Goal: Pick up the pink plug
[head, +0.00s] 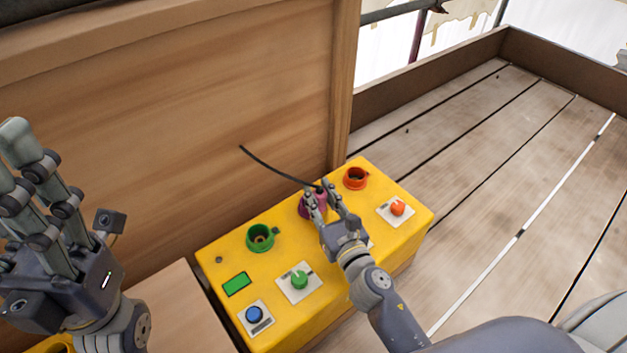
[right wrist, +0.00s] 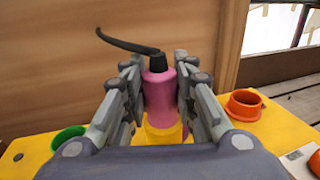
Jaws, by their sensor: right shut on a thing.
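The pink plug (right wrist: 159,92) has a black top with a black cable bending left. It stands upright between the fingers of my right gripper (right wrist: 160,93), which is shut on it. In the head view the pink plug (head: 316,203) is partly hidden by the fingers of my right gripper (head: 328,188), over the back of a yellow control box (head: 222,262). Yellow shows below the pink body in the wrist view; I cannot tell whether the plug is seated or lifted. My left gripper (head: 42,160) is at the far left, away from the box, with its fingers apart and empty.
A green socket (head: 260,238) and a red-orange socket (head: 356,178) flank the plug. Green, blue and orange knobs or buttons sit along the front. A wooden panel (head: 180,120) rises close behind the box. Open plank floor (head: 490,190) lies to the right.

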